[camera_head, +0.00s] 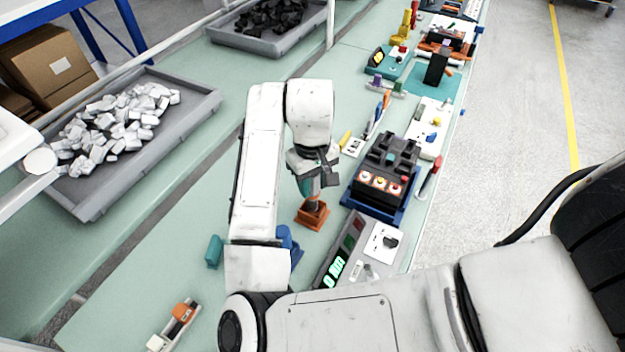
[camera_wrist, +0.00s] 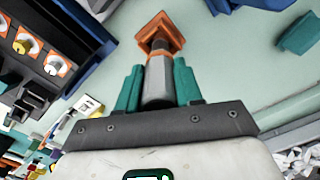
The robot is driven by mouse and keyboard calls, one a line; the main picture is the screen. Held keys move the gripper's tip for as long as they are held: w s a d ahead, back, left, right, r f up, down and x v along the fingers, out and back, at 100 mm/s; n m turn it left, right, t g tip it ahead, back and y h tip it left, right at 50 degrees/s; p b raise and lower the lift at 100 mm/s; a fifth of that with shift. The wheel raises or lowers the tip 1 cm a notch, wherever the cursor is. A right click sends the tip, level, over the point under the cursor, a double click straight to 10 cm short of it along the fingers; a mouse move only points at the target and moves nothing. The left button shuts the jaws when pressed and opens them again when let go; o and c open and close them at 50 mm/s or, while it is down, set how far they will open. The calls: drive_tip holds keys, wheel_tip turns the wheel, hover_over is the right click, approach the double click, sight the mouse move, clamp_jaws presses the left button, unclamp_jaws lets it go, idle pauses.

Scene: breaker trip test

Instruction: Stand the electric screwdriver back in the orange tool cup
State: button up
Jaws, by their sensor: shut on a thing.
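The electric screwdriver (camera_wrist: 158,84) is a grey cylinder with an orange band. My gripper (camera_wrist: 159,78) is shut on it, with a teal finger on each side. The orange tool cup (camera_wrist: 161,27) is a small square holder just past the screwdriver's far end in the wrist view. In the head view, my gripper (camera_head: 315,190) is right above the orange cup (camera_head: 312,217), which stands on the green bench. The screwdriver's lower end lines up with the cup's mouth. Its tip is hidden, so I cannot tell how deep it sits.
A black breaker unit with coloured buttons (camera_head: 381,178) stands close right of the cup. A grey meter with a green display (camera_head: 345,255) is in front. A teal block (camera_head: 214,252) lies to the left. A grey tray of white pieces (camera_head: 190,125) is at the far left.

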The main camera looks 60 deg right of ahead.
sight(313, 192)
drive_tip(key=shift+f+b, duration=1.25)
drive_tip(key=shift+f, duration=0.65)
drive_tip(key=o, duration=1.1)
wheel_tip(313, 192, up, 11)
drive_tip(key=shift+f+p, duration=0.1)
drive_tip(key=shift+p, duration=0.75)
